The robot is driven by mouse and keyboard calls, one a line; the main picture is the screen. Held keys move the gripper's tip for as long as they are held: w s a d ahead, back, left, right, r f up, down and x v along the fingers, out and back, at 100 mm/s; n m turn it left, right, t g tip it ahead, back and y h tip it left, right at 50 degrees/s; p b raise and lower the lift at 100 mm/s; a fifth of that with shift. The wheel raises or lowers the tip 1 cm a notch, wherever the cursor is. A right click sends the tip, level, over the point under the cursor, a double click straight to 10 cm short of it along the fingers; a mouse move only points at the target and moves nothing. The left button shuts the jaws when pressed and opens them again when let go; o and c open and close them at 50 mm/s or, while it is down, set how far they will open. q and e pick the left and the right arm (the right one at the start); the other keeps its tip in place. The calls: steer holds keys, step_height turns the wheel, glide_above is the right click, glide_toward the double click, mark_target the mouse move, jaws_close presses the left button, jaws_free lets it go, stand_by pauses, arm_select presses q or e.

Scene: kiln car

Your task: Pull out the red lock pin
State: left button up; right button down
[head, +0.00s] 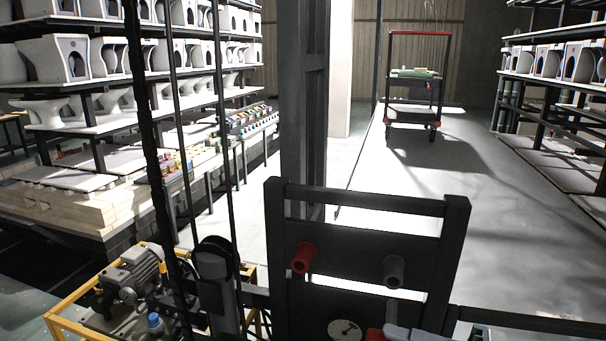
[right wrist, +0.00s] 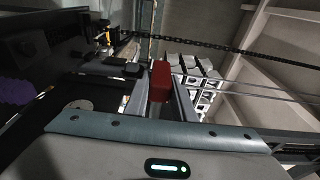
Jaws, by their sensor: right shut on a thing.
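The red lock pin's block-shaped head (right wrist: 160,80) stands in the middle of the right wrist view, just beyond my gripper's body. A red part (head: 375,334) at the bottom edge of the head view seems to be the same pin, beside the gauge. My right gripper (head: 397,333) shows there only as a grey piece, cut off by the frame edge. It is shut on the red lock pin; the fingers' contact is mostly hidden. The pin's shaft and hole cannot be made out. My left gripper is in neither view.
A dark upright frame carries a red knob (head: 302,258), a grey knob (head: 394,270) and a round gauge (head: 345,329). A motor (head: 130,279) in a yellow frame stands lower left. Racks of white ware (head: 60,60) and a trolley (head: 413,110) stand beyond.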

steer(key=shift+s+a, duration=0.25)
steer(key=shift+s, duration=0.65)
